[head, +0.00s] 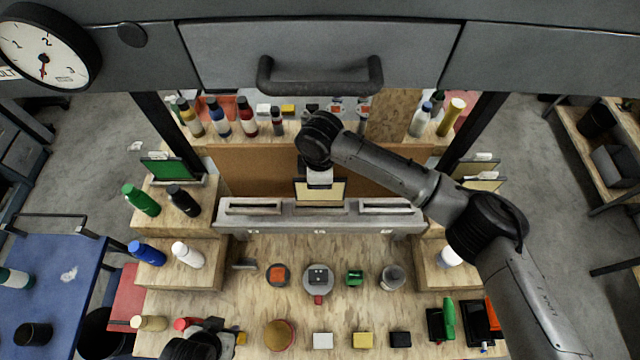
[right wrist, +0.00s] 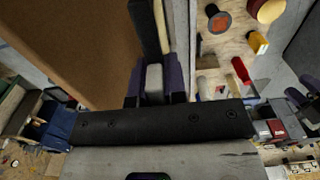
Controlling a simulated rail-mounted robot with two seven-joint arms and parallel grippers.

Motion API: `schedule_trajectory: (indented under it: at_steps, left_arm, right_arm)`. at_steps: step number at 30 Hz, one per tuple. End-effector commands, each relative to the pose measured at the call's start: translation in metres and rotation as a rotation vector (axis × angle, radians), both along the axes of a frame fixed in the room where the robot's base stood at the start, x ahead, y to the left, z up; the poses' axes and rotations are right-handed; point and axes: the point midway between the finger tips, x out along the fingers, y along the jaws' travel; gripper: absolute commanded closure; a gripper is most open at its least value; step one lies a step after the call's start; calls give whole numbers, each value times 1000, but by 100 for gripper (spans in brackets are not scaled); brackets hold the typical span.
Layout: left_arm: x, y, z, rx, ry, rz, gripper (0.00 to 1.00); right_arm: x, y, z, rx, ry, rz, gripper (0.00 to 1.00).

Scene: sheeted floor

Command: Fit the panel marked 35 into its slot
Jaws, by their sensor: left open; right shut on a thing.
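A cream panel with a dark edge (head: 332,190) stands upright at the middle of the grey slotted rack (head: 232,222); I cannot read a number on it. My right gripper (head: 320,180) is shut on its top from above. In the right wrist view, the fingers (right wrist: 154,82) clasp the panel, which shows nearly edge-on (right wrist: 148,28). Whether its lower edge is inside the middle slot or just behind the rack's front I cannot tell. My left gripper (head: 203,342) is low at the bottom left, open, with its fingertips partly unclear.
A green panel (head: 168,168) stands on the left shelf, and another pale panel (head: 482,182) on the right. Bottles line the back shelf and left steps. Several small items, including a red-topped disc (head: 278,274) and yellow block (head: 362,340), cover the bench before the rack.

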Motion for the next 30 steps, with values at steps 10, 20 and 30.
schedule_trajectory:
  at_steps: [10,20,30]
  left_arm:
    - [0,1,15,4,0,-3,57]
    - [0,4,14,14,0,-9,57]
    - [0,3,13,11,-1,-8,57]
  right_arm:
    - [-1,0,-35,-1,2,1,100]
    - [-1,0,-38,0,1,1,100]
    - [-1,0,-41,-1,1,0,65]
